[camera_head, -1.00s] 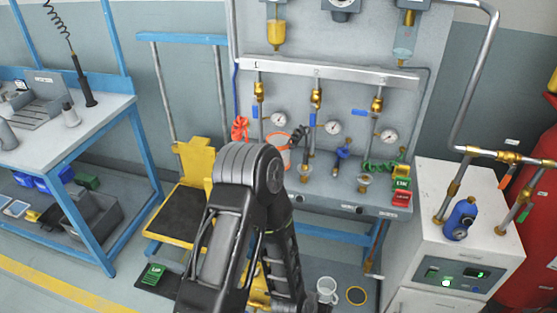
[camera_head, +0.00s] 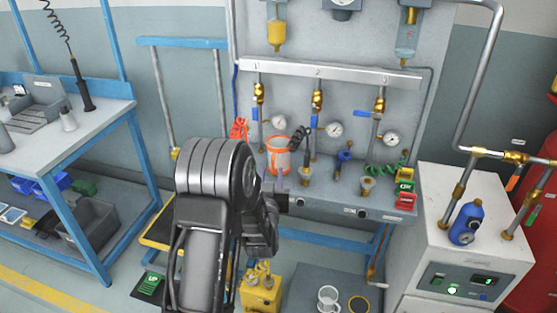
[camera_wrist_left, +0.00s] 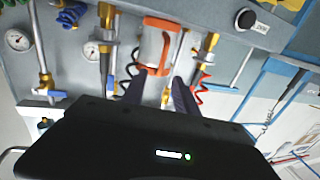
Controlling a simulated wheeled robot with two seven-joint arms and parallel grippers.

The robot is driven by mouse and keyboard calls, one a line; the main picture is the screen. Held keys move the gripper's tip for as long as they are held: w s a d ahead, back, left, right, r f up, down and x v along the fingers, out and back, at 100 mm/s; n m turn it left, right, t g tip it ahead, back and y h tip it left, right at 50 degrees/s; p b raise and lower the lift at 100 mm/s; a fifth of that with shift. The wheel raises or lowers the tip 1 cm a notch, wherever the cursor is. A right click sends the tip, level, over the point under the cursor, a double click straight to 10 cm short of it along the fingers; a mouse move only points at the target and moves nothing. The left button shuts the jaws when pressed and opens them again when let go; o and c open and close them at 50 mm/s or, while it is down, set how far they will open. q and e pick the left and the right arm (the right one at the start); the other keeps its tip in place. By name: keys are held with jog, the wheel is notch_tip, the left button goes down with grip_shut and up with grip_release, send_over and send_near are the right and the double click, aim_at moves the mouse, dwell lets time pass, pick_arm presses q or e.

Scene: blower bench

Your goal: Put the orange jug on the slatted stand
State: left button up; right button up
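The orange jug (camera_head: 279,160) is a pale vessel with an orange rim and handle. It stands upright on the grey ledge of the blower bench, below the left gauge. In the left wrist view the jug (camera_wrist_left: 153,48) shows just beyond the fingertips. My left gripper (camera_head: 281,183) is at the ledge's front edge, close to the jug, its wrist partly hidden by my arm. In the wrist view its two fingers (camera_wrist_left: 160,76) are apart with nothing clearly held between them. A grey stand with dark slats (camera_head: 40,116) is on the left workbench. My right gripper is not in view.
Valves, gauges and coiled hoses (camera_head: 385,168) line the bench panel right of the jug. A yellow-edged cart (camera_head: 155,238) stands low behind my arm. A white cabinet (camera_head: 432,215) is at the right.

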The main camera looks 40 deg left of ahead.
aim_at(273, 164)
pick_arm(q)
jog(key=shift+x, duration=0.85)
jog(key=shift+w+a+p, duration=0.3)
jog(key=shift+w, duration=0.15)
jog(key=x, duration=0.2)
jog(key=p+x, duration=0.1)
jog(key=x, duration=0.1)
jog(key=shift+f, duration=0.25)
grip_shut()
dwell(0.8)
